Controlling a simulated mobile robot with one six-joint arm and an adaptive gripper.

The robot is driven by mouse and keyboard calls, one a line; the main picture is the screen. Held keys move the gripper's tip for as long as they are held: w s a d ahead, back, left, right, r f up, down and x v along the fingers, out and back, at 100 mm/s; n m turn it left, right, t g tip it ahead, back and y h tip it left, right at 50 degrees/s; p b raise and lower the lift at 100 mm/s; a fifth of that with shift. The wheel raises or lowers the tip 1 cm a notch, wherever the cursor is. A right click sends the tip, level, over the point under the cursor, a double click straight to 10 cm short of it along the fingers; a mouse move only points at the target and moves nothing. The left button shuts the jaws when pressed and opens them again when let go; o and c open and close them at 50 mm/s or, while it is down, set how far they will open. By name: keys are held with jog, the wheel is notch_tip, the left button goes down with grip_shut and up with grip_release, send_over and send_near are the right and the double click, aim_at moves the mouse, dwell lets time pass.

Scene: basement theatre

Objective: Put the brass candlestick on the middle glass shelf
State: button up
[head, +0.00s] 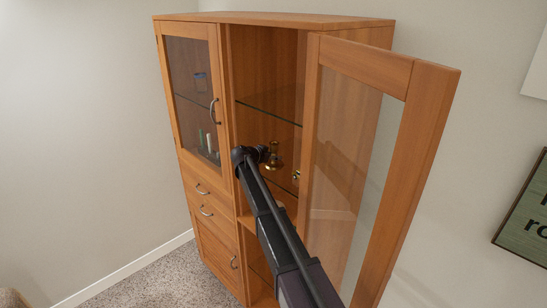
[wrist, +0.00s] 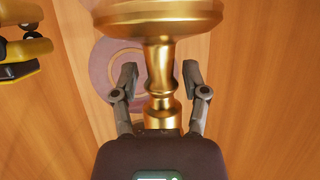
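The brass candlestick (head: 274,160) is inside the cabinet's open right section, just right of the end of my arm. In the wrist view the candlestick (wrist: 159,70) shows a wide golden top and a narrower stem. My gripper (wrist: 159,78) is open, with one finger on each side of the stem and a visible gap to both. In the head view my gripper (head: 262,154) is dark and partly merges with the arm. One glass shelf (head: 268,109) edge lies above the candlestick and another (head: 284,182) near its base. Whether it rests on that shelf is unclear.
The open glazed door (head: 388,75) stands right of my arm. The closed left door (head: 190,95) has small items behind it. A yellow and black object (wrist: 24,52) lies left of my gripper, and a mauve disc (wrist: 104,68) shows behind the candlestick.

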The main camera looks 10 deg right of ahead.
jog(key=shift+r, duration=0.1)
dwell(0.4)
jog(key=shift+s+a+r+p, duration=0.3)
jog(key=shift+a+p, duration=0.1)
jog(key=shift+a, duration=0.05)
jog(key=p+v, duration=0.4)
jog(key=v, duration=0.6)
jog(key=shift+s+a, duration=0.2)
jog(key=shift+a, duration=0.1)
dwell(1.1)
